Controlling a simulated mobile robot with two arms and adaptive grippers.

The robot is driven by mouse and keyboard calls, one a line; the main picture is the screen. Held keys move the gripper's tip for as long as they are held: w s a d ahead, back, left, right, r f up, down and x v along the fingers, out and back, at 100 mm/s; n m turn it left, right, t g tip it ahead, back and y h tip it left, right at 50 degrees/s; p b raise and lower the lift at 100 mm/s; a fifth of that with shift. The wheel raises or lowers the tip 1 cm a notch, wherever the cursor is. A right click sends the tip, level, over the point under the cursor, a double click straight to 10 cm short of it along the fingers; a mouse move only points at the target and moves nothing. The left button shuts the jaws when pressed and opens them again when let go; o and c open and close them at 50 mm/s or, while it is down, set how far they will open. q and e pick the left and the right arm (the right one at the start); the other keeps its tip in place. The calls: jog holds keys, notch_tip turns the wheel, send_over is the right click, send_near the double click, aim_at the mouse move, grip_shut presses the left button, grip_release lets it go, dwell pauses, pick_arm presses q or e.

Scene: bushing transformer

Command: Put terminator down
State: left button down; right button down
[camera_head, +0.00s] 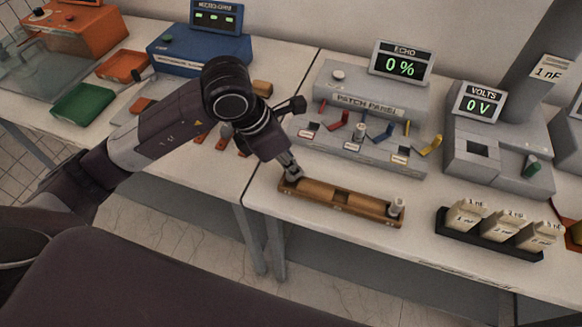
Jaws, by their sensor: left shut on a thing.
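My left gripper (291,168) points down over the left end of a long wooden rack (343,199) on the white table. It is shut on a small grey piece, taken to be the terminator (294,177), mostly hidden by the fingers. The piece is at the rack's left end; I cannot tell whether it is seated or just above. A similar grey cylinder (396,207) stands upright at the rack's right end. The rack's middle shows an open slot. My right gripper is not in view.
Behind the rack is the grey patch panel (352,127) with colored levers and an ECHO display (402,65) reading 0%. The table's front edge lies close below the rack.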

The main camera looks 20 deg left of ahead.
pick_arm(q)
notch_tip(320, 180, down, 3)
jog(key=shift+r, duration=0.1)
jog(key=shift+f, duration=0.2)
jog(key=c, duration=1.8)
grip_release()
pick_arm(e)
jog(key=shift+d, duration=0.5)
pick_arm(q)
jog(key=shift+r, duration=0.15)
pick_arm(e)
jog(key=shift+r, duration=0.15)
